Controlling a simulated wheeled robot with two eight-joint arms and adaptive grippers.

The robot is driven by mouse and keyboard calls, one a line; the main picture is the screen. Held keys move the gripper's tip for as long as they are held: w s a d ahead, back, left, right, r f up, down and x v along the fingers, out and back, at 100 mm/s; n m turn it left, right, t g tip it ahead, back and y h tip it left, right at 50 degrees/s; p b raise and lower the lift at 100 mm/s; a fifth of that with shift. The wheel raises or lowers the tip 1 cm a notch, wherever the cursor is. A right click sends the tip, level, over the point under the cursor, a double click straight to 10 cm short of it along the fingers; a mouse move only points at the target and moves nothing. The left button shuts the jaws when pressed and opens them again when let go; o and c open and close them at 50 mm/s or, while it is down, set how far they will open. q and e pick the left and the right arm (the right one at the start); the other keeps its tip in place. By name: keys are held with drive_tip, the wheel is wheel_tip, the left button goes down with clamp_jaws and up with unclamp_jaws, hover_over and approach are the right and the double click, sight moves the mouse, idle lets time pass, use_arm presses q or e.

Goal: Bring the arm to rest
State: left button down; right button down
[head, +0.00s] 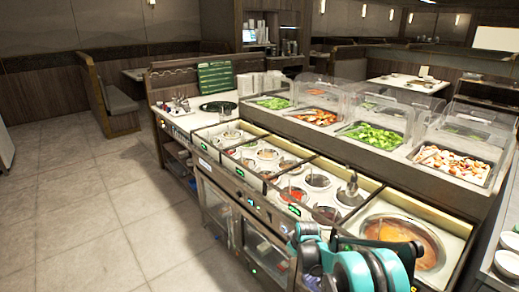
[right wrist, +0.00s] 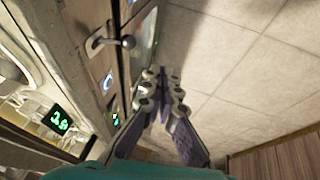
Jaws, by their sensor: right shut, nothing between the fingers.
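My right gripper (right wrist: 163,92) shows in the right wrist view, its two fingers shut together with nothing between them. It hangs over the tiled floor beside the counter's front, apart from the handle there. In the head view my teal and black right arm is at the bottom, in front of the counter's near end, and covers part of it. The fingers cannot be made out there. My left gripper is not in view.
The counter holds several sauce wells, a large pot of orange-brown sauce (head: 432,248) and a ladle (head: 352,186). Clear covers stand over trays of greens (head: 372,135) behind. A metal handle (right wrist: 128,42) juts from the counter front. The floor (head: 90,215) to the left is clear.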

drive_tip(key=s+d+r+m+t, duration=0.1)
drive_tip(key=s+r+m, duration=0.3)
drive_tip(key=s+r, duration=1.3)
drive_tip(key=s+d+m+t, duration=0.1)
drive_tip(key=s+m, duration=0.2)
drive_tip(key=s, duration=1.6)
drive_tip(key=shift+s+d+r+m+h, duration=0.2)
drive_tip(key=shift+s+r+m+h, duration=0.1)
drive_tip(key=shift+r+h, duration=0.15)
